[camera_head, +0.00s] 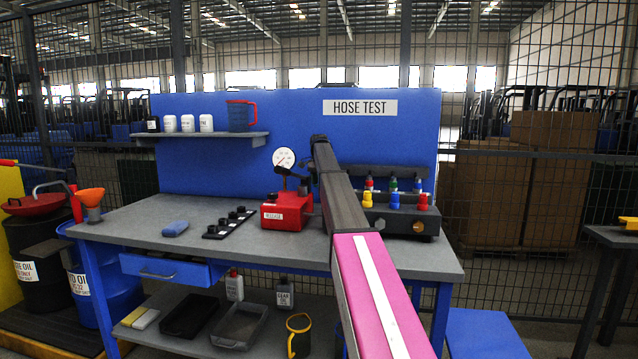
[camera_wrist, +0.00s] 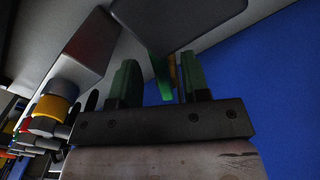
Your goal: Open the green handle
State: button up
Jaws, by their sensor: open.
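In the wrist view, a bright green piece (camera_wrist: 158,72), which looks like the green handle, lies between the two fingers of my gripper (camera_wrist: 160,76). The fingers are dark green and stand apart. In the head view, a small green part (camera_head: 393,184) sits between a red and a blue one on the dark valve block (camera_head: 402,222). My arm hides the gripper in the head view.
A blue back panel (camera_head: 230,165) stands close behind. In the wrist view, a yellow ringed fitting (camera_wrist: 52,107) is at left.

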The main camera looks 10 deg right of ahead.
jog(key=shift+f, duration=0.1)
grip_shut()
jog(key=shift+s+d+n, duration=0.25)
jog(key=shift+n, duration=0.5)
jog(key=shift+s+d+n, duration=0.25)
jog(key=shift+d+n, duration=0.05)
jog(key=shift+n, duration=0.5)
jog(key=shift+s+d+n, duration=0.25)
jog(key=shift+n, duration=0.5)
grip_release()
